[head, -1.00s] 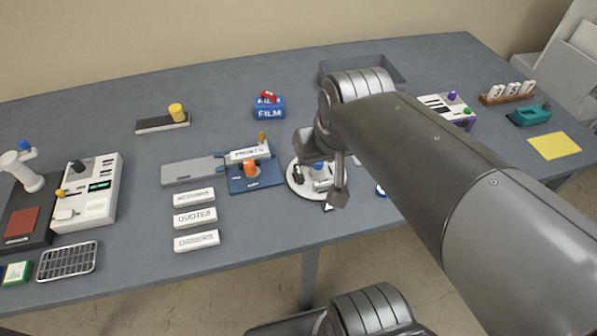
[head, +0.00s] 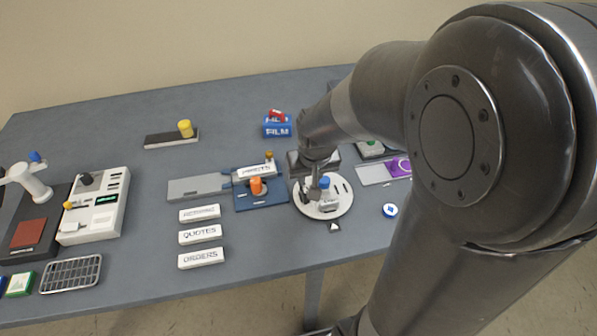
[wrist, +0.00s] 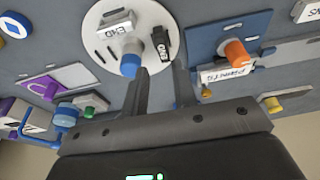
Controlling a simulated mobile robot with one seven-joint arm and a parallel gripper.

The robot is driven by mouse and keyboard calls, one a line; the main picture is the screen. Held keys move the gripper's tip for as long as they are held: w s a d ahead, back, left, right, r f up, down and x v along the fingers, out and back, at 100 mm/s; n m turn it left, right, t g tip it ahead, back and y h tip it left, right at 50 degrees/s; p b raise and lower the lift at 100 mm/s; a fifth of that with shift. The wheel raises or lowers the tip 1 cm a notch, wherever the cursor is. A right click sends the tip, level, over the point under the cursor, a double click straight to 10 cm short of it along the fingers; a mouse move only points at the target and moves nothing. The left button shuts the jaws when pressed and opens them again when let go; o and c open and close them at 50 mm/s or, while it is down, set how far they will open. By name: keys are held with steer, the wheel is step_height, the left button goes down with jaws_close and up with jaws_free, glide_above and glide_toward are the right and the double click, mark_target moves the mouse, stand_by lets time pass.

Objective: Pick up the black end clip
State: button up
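A black clip (wrist: 162,45) stands on a round white plate (wrist: 92,22) in the wrist view, just beyond and roughly between my fingertips. My gripper (wrist: 161,70) is open, with a gap between its two fingers and nothing held. In the head view my gripper (head: 316,190) is low over the white plate (head: 344,203) and partly hides what stands there. I cannot tell whether a finger touches the clip.
A blue fixture with an orange knob (head: 257,186) stands close left of the plate. White label blocks (head: 200,235) lie in a column farther left. A blue film box (head: 277,127) stands behind. My arm hides the table's right side.

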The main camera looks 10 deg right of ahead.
mark_target(305, 189)
steer(key=shift+w+x, duration=0.1)
steer(key=shift+x, duration=1.75)
steer(key=shift+w+x, duration=0.15)
steer(key=shift+x, duration=1.7)
steer(key=shift+a, duration=0.15)
jaws_close()
